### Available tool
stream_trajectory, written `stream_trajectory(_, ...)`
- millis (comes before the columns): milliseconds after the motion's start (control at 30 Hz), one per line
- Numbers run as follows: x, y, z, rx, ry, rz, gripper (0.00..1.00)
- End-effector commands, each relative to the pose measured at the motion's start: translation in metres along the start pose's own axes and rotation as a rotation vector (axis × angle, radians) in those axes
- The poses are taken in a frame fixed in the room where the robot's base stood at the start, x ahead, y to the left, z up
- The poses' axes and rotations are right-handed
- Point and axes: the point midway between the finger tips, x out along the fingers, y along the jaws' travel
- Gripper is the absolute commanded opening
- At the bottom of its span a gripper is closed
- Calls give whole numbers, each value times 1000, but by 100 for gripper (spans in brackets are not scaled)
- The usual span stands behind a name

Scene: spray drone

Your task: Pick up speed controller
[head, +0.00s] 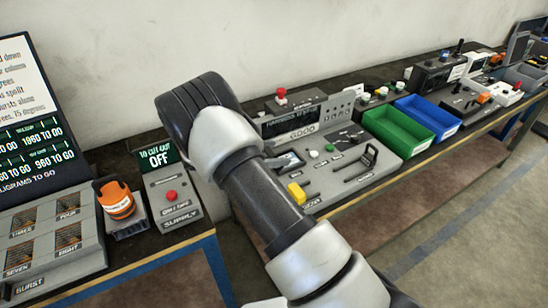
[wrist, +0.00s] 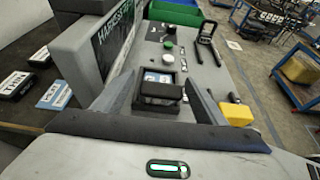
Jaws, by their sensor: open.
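A small black block with a pale label (wrist: 160,88) sits in a dark recess on the grey console, in the middle of the wrist view. It may be the speed controller, but I cannot read a name on it. In the head view a dark part with a pale screen (head: 287,160) shows beside my arm and looks like the same spot. My gripper (wrist: 160,98) is open, with one finger on each side of the black block. I cannot tell whether the fingers touch it. In the head view my gripper is hidden behind my arm.
The console's upright sign panel (wrist: 95,55) stands close on the left. A yellow block (wrist: 237,114) and black levers lie to the right. Green and white knobs (wrist: 168,59) are just beyond. A green bin (head: 398,130) and a blue bin (head: 428,115) stand farther along the bench.

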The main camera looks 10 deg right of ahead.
Motion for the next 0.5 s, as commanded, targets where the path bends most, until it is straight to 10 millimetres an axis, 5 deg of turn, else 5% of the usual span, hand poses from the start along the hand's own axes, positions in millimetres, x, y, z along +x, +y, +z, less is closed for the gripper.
stream_trajectory(233,37,-2,0,0,0,-2,66)
stream_trajectory(500,41,-2,-1,0,0,0,62)
